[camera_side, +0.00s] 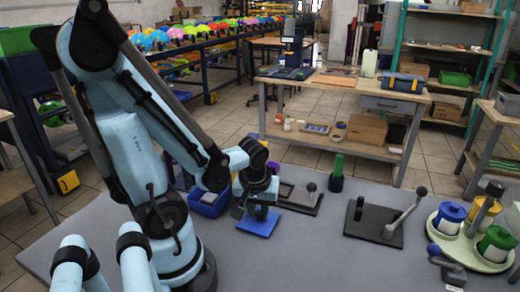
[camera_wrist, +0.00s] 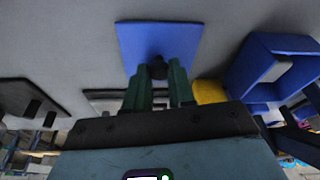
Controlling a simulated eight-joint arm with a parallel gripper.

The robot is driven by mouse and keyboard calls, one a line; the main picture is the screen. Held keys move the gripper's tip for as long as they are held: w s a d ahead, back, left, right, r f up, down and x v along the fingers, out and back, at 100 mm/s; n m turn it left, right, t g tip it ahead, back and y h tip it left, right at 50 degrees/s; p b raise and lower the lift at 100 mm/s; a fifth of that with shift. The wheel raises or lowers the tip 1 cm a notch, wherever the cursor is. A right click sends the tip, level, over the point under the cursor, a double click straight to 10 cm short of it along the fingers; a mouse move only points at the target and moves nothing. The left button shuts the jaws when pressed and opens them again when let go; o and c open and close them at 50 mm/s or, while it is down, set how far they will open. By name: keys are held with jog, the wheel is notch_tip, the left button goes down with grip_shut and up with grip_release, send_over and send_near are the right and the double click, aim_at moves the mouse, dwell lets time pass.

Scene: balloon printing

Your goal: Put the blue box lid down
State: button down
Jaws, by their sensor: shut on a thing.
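The blue box lid (camera_side: 258,223) is a flat blue square with a dark knob in its middle. My gripper (camera_side: 262,207) is above it, with its green fingers pointing down. In the wrist view the lid (camera_wrist: 160,40) lies beyond the fingertips, and my gripper (camera_wrist: 160,70) is shut on its dark knob. The lid looks level and very low over the grey table; I cannot tell whether it touches. The open blue box (camera_side: 208,202) stands to the left of the lid in the side view. The box (camera_wrist: 262,62) is at the right in the wrist view.
A dark plate with a handle (camera_side: 300,198) is just behind the lid. A green bottle-like thing (camera_side: 337,174) stands behind it. A lever press (camera_side: 376,222) and a round stand of coloured pots (camera_side: 473,240) are further right. The grey table (camera_side: 300,255) in front is clear.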

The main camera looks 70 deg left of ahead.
aim_at(256, 230)
jog(key=c, duration=1)
grip_release()
jog(key=shift+o, duration=0.2)
jog(key=shift+v, duration=6)
jog(key=w+d+m+t+h, duration=0.2)
jog(key=w+d+m+t, duration=0.3)
jog(key=w+d+m, duration=0.2)
jog(key=w+m, duration=0.2)
jog(key=m, duration=0.2)
jog(key=shift+w+h, duration=0.3)
jog(key=shift+d+r, duration=0.1)
